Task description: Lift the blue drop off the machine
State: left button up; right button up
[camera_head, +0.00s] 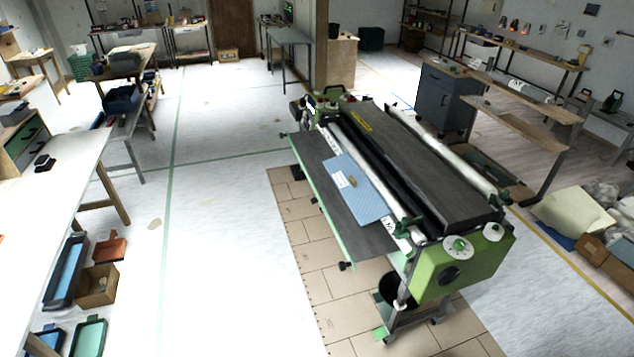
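The blue drop (366,203), a light blue patterned sheet, lies on the dark feed table of the wallpaper pasting machine (330,189), against the white roller. A small white label and a small brown piece show on its upper part. The machine has green end housings (459,272), long white and black rollers and a dark top. It stands in the middle right of the view. Neither of my grippers is in view, and nothing is touching the drop that I can see.
Brown sheeting (312,262) covers the floor under the machine. A white-topped table (62,195) stands at the left, with trays and a cardboard box (98,286) below it. A dark blue cabinet (446,99) and workbenches stand behind. The pale floor left of the machine is clear.

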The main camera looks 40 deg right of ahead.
aim_at(367, 206)
jog(key=i+j+z, duration=0.2)
jog(key=i, duration=0.2)
jog(key=i+z, duration=0.15)
jog(key=i, duration=0.2)
jog(key=i+j+z, duration=0.2)
jog(key=i+j, duration=0.1)
jog(key=i, duration=0.1)
